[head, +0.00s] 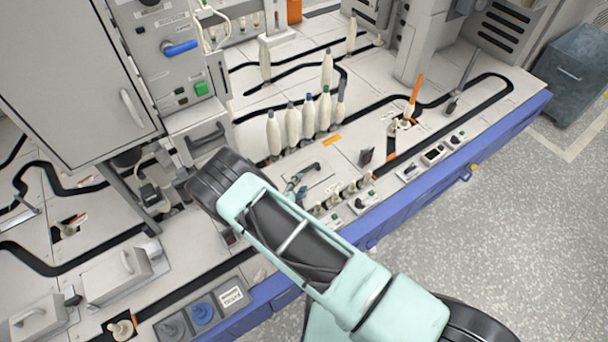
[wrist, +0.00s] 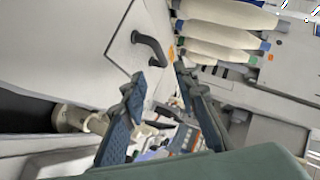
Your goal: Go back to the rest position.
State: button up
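My gripper (wrist: 160,80) shows in the wrist view with its two dark teal fingers spread apart and nothing held between them. In the head view only a small part of my gripper (head: 296,188) shows past my mint-green arm, above the machine table (head: 255,177) and in front of the row of bobbins. Several cream bobbins (head: 293,125) stand upright in that row. They also show at the top right of the wrist view (wrist: 222,35), apart from the fingers. The rest of the gripper is hidden by my arm in the head view.
A black handle (wrist: 150,47) on a white panel lies just beyond the fingertips. A grey cabinet (head: 75,65) stands at the left. An orange-tipped rod (head: 416,88) rises at the right.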

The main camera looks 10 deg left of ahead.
jog(key=shift+v, duration=1.05)
